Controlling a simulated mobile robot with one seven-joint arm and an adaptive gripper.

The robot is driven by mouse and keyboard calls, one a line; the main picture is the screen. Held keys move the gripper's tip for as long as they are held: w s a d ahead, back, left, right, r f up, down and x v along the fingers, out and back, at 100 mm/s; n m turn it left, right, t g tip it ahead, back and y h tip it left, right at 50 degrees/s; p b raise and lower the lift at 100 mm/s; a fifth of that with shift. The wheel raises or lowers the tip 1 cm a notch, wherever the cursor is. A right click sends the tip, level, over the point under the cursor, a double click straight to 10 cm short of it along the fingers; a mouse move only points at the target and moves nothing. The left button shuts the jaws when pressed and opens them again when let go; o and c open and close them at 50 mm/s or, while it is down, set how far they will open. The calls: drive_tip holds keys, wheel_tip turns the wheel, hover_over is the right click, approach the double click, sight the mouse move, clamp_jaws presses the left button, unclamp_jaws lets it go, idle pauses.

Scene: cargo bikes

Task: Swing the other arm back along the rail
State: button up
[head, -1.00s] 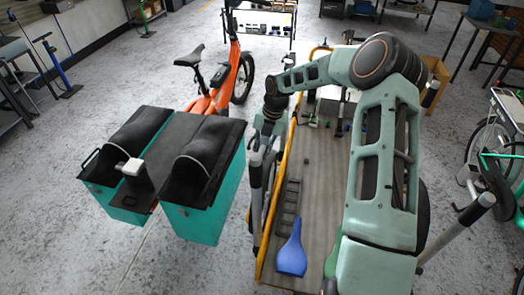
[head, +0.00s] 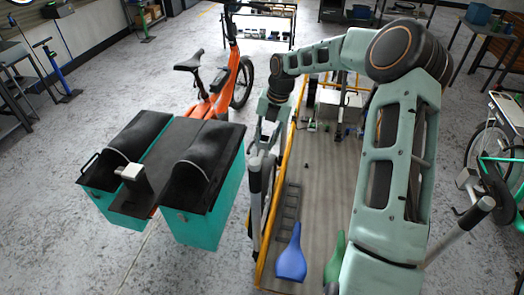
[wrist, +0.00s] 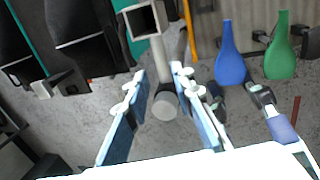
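My gripper (wrist: 159,72) is open, its two blue fingers on either side of a grey bar. The bar (wrist: 158,62) runs from a square hollow tube (wrist: 145,20) to a round end; firm contact with the fingers cannot be told. A yellow rail (head: 278,190) edges the bed's left side.
The cargo bed (head: 322,185) holds a blue bottle-shaped thing (head: 291,262), a green one (head: 335,258) and a dark ladder-like piece. Black-topped teal boxes (head: 205,215) stand left of the bar. An orange bike (head: 215,98) stands behind. Grey floor is open at far left.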

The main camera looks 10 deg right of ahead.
drive_tip(key=r, duration=0.4)
drive_tip(key=shift+s+d+r, duration=0.15)
drive_tip(key=shift+d+r, duration=0.05)
drive_tip(key=shift+d, duration=0.2)
drive_tip(key=shift+f, duration=0.1)
